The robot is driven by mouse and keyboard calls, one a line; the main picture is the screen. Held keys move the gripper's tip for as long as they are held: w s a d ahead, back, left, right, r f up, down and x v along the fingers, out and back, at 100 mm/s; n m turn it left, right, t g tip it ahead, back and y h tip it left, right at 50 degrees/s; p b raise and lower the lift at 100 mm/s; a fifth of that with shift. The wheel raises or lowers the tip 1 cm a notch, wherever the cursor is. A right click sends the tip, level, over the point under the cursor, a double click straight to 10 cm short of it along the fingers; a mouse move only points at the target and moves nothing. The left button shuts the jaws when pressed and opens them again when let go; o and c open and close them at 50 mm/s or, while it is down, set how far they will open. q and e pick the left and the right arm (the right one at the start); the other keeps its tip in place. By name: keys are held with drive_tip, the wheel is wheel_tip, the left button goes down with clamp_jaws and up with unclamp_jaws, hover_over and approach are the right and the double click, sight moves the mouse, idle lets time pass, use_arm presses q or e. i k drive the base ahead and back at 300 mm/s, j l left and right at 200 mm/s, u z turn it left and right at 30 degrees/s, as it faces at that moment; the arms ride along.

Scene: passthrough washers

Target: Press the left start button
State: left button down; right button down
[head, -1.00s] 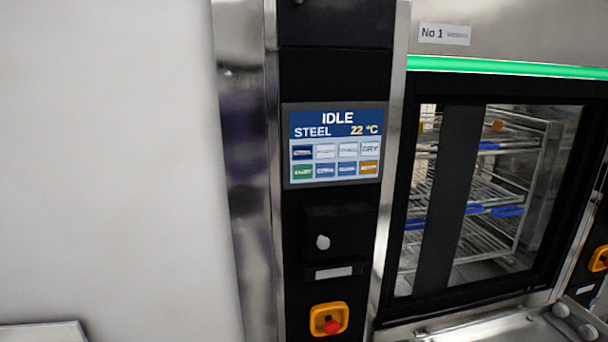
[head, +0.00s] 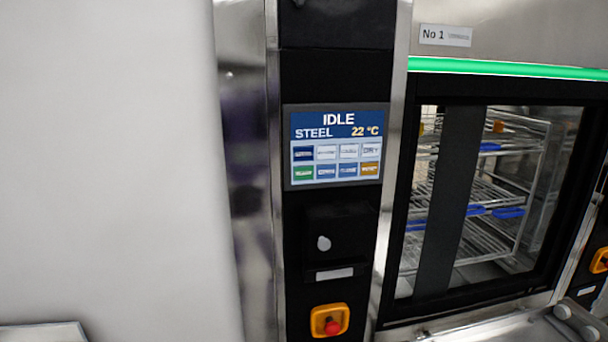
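The control screen (head: 336,146) is on a black vertical panel, left of the washer door. It reads IDLE, STEEL and 22 °C, above two rows of small coloured buttons. A green button (head: 303,173) is at the left of the lower row; its label is too small to read. Neither of my grippers is in view.
The washer's glass door (head: 480,195) shows wire racks with blue parts inside. A green light strip (head: 510,68) runs above it, under a No 1 label (head: 445,35). Another orange-yellow button plate (head: 599,259) is at the right edge. A blank pale wall (head: 105,160) fills the left.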

sight(300, 173)
drive_tip(key=u, duration=1.55)
drive_tip(key=i+l, duration=0.1)
drive_tip(key=l, duration=0.25)
drive_tip(key=i+l, duration=0.15)
drive_tip(key=l, duration=0.25)
drive_tip(key=i+l, duration=0.1)
drive_tip(key=l, duration=0.25)
